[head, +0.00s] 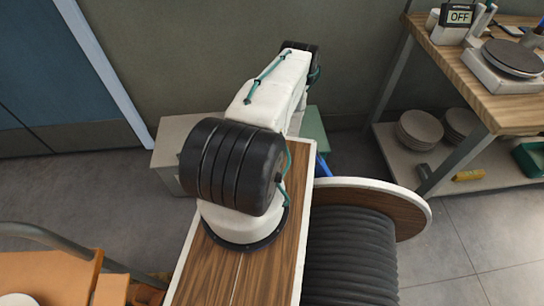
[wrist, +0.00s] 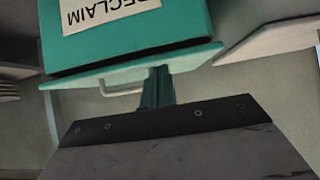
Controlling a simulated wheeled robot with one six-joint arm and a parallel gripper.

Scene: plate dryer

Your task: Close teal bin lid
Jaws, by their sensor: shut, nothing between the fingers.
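The teal bin (wrist: 125,35) fills the top of the wrist view and appears upside down, with a pale label reading RECLAIM. Its teal lid (wrist: 75,84) shows as a thin panel along the bin's edge, with a pale handle (wrist: 120,93) on it. A dark line runs between lid and bin; I cannot tell how far the lid stands open. My gripper (wrist: 158,73) is shut and empty, its teal fingers reaching to the lid's edge beside the handle. I cannot tell whether they touch. In the head view my arm hides the gripper; a green panel (head: 315,125) shows behind it.
A grey box (head: 170,145) stands left of the green panel against the wall. A large cable spool (head: 415,212) is at the right of my base. Floor at left is partly clear.

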